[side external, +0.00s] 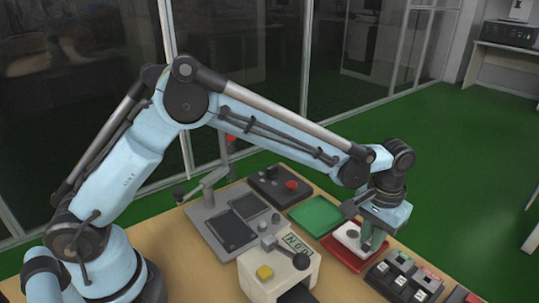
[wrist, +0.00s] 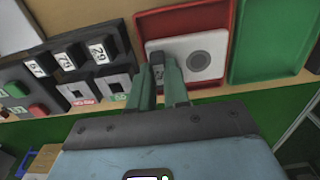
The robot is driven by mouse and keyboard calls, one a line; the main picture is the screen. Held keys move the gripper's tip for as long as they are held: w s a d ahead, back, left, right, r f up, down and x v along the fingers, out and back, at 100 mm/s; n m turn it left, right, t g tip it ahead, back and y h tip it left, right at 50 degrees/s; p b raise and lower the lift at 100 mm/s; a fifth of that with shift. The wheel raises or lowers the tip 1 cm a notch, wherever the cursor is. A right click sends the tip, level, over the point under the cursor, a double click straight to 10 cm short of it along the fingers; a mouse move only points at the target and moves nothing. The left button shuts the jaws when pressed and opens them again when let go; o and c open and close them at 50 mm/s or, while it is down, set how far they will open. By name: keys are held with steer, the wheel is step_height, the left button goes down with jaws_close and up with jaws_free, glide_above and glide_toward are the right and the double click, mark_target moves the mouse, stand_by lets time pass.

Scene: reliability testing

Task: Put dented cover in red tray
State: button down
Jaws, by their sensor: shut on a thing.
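The white cover (side external: 350,233) with a round grey mark lies within the outline of the red tray (side external: 369,266). In the wrist view the cover (wrist: 188,47) sits inside the rim of the red tray (wrist: 188,17). I cannot tell whether it rests on the tray floor or is held just above it, and no dent can be made out. My gripper (side external: 368,246) points down over the tray. Its green fingers (wrist: 158,82) are shut on the cover's near edge, at a small dark piece, and hide part of that edge.
A green tray (side external: 316,215) is right beside the red tray. A control box with switches and number labels (side external: 403,276) stands on the other side. A white device with a yellow button and lever (side external: 280,265) and a grey fixture plate (side external: 207,220) share the wooden table.

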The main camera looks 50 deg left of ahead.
mark_target(370, 241)
steer(key=shift+f, duration=0.55)
steer(key=c, duration=1)
jaws_free()
steer(key=shift+r, duration=3)
